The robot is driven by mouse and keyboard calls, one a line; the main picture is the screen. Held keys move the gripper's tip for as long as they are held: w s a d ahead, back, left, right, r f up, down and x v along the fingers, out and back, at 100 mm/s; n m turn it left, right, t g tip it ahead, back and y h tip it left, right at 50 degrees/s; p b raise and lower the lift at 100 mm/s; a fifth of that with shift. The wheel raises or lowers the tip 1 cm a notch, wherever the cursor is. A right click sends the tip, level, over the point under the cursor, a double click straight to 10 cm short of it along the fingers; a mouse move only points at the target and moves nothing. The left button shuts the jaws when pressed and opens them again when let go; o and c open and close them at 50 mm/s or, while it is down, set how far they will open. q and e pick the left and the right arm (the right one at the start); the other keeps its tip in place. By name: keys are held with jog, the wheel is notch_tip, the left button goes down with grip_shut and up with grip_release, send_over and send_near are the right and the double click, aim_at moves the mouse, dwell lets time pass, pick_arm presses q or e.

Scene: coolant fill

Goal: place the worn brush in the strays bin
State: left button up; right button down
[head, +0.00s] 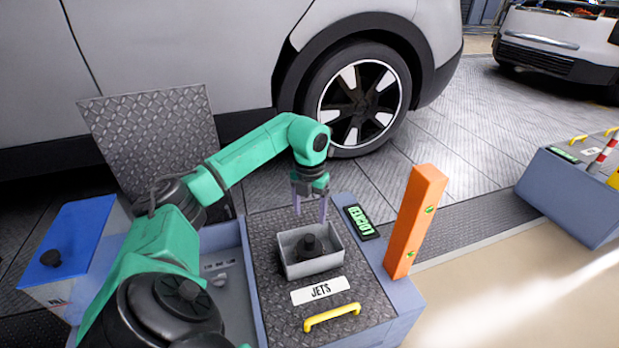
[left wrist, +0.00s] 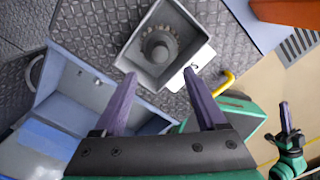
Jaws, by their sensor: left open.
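A dark round piece with a raised knob, probably the worn brush (head: 309,246), sits inside a small grey open-topped bin (head: 325,264). In the left wrist view the piece (left wrist: 159,50) shows a ring of stubs around its middle, inside the bin (left wrist: 142,73). No label reading "strays" shows. My left gripper (head: 310,215) is open and empty, fingers pointing down above the bin's far side. In the left wrist view its fingers (left wrist: 161,78) spread below the bin, apart from the piece. My right gripper (left wrist: 284,118) shows small at the right edge of that view; its jaw opening is unclear.
The bin stands on a textured chest lid with a "JETS" label (head: 319,290) and yellow handle (head: 332,317). An open blue compartment (head: 243,290) with small items lies left. An orange post (head: 415,221) stands right. A blue-lidded box (head: 82,236) stands far left; a car is behind.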

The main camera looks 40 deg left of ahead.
pick_arm(q)
jog(key=s+d+f+m+h, duration=0.15)
jog(key=d+h, duration=0.35)
jog(key=d, duration=0.7)
jog(key=d+f+m+h, duration=0.15)
jog(key=d+h, duration=0.35)
jog(key=d, duration=0.8)
jog(key=d+r+n+t+h, duration=0.5)
jog(key=d+n+t+h, duration=0.15)
jog(key=d+n, duration=0.2)
notch_tip(320, 180, down, 5)
jog(key=a+n+t+y, duration=0.3)
jog(key=n+t+y, duration=0.4)
jog(key=n, duration=0.8)
jog(key=s+f+n+g+y, duration=0.1)
jog(key=s+f+n, duration=0.3)
jog(key=f+n, duration=0.1)
jog(key=s+d+f+n+g+y, duration=0.1)
jog(key=s+f+n, duration=0.3)
jog(key=f, duration=0.4)
jog(key=shift+s+n+g+y, duration=0.35)
jog(key=shift+s+n, duration=0.05)
jog(key=shift+n, duration=0.05)
jog(key=shift+d+f, duration=0.1)
jog(key=shift+f, duration=0.05)
